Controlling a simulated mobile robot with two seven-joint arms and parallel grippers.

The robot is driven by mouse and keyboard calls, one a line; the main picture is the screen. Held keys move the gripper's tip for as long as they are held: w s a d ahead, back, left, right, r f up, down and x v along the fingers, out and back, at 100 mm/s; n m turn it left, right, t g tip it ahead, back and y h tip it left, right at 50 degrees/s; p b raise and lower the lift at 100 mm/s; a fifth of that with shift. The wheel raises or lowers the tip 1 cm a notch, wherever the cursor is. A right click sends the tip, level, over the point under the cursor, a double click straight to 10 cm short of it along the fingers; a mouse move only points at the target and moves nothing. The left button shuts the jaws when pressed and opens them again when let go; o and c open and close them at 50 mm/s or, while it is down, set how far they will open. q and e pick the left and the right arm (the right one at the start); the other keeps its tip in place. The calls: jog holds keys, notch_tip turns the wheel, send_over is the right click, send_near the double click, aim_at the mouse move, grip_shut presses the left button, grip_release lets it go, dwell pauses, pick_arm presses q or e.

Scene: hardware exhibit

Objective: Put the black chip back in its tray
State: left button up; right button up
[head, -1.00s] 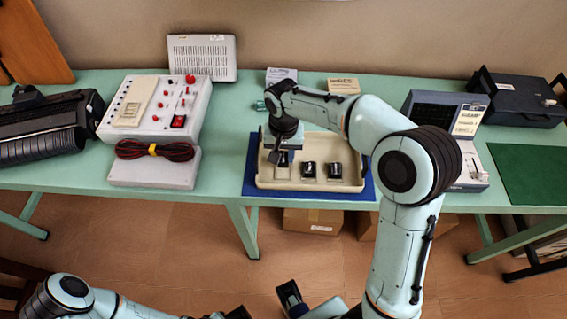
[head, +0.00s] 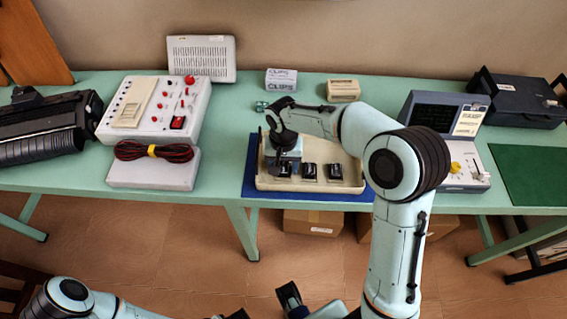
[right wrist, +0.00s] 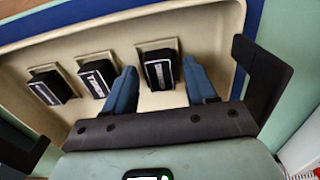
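A cream tray (head: 262,183) lies on a blue mat on the green table. Three black chips stand in a row in it: left (head: 285,170), middle (head: 309,171) and right (head: 333,171). My right gripper (right wrist: 162,85) is down over the left one. In the right wrist view that chip (right wrist: 159,70) is at the right of the row, between the two blue fingers, with a gap on both sides. The middle chip (right wrist: 98,78) and the far one (right wrist: 50,86) stand clear of the fingers. My left arm shows at the bottom; its gripper is mostly cut off.
A white cable-topped box (head: 150,175) and a control panel (head: 150,105) stand left of the tray. A grey instrument (head: 440,120) stands to the right. Two small boxes (head: 281,79) (head: 343,90) stand behind. Table between panel and tray is clear.

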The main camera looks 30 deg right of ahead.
aim_at(283, 167)
jog(key=shift+r, duration=0.35)
notch_tip(283, 167, up, 12)
jog(key=p, duration=0.2)
jog(key=shift+f, duration=0.15)
dwell(0.4)
